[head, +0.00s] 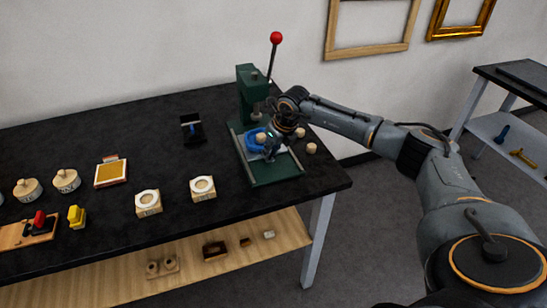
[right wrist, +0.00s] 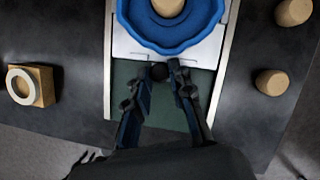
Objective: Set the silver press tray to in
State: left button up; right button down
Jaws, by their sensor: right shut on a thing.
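The silver press tray (right wrist: 205,52) lies between the pale rails of the green press (head: 247,97). A blue scalloped mould (right wrist: 125,22) with a round wooden piece (right wrist: 170,6) in it sits on the tray; the mould also shows in the head view (head: 251,143). A small dark knob (right wrist: 158,72) is at the tray's near edge. My right gripper (right wrist: 165,74) is shut on this knob, and it also shows at the press in the head view (head: 271,150). It hides part of the tray there. My left gripper is not in view.
Wooden cylinders (head: 311,148) stand right of the press. Wooden blocks with white rings (head: 202,188) stand to its left. A black holder (head: 191,128) lies farther back. The press lever with its red knob (head: 276,38) stands upright. Green base (head: 280,175) is bare in front of the tray.

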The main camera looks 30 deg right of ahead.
jog(key=shift+w+d+f, duration=0.1)
jog(key=shift+w+f, duration=0.05)
jog(key=shift+w, duration=0.3)
jog(key=shift+s, duration=0.25)
jog(key=c, duration=1.6)
grip_release()
jog(key=shift+s+r, duration=0.15)
jog(key=shift+r, duration=0.05)
jog(key=o, duration=0.3)
jog(key=shift+o, duration=0.6)
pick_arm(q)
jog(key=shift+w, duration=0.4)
pick_arm(e)
jog(key=v, duration=1.1)
jog(key=shift+r, duration=0.4)
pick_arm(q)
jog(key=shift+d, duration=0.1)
pick_arm(e)
jog(key=shift+s, duration=0.1)
